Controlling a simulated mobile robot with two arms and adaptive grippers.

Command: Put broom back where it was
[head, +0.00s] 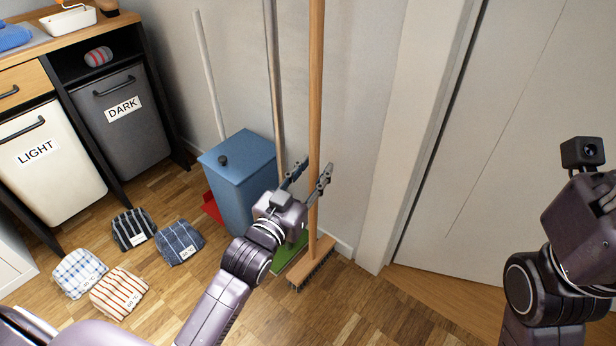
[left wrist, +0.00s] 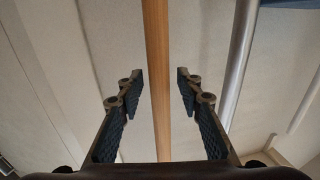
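The broom has a long wooden handle (head: 315,90) and a wooden head with dark bristles (head: 312,264) on the floor. It stands nearly upright close to the wall. My left gripper (head: 308,178) is at the lower part of the handle. In the left wrist view the handle (left wrist: 158,80) runs between the two open fingers, with a gap on each side. My left gripper also shows there (left wrist: 160,90). My right arm (head: 575,220) is at the right edge of the head view; its fingers are out of the picture.
A blue bin (head: 238,175) stands left of the broom, with a red dustpan (head: 211,208) beside it. A grey pole (head: 273,80) and a green piece (head: 290,252) are just behind the broom. Striped cloth bundles (head: 120,293) lie on the floor. A door (head: 510,130) is at right.

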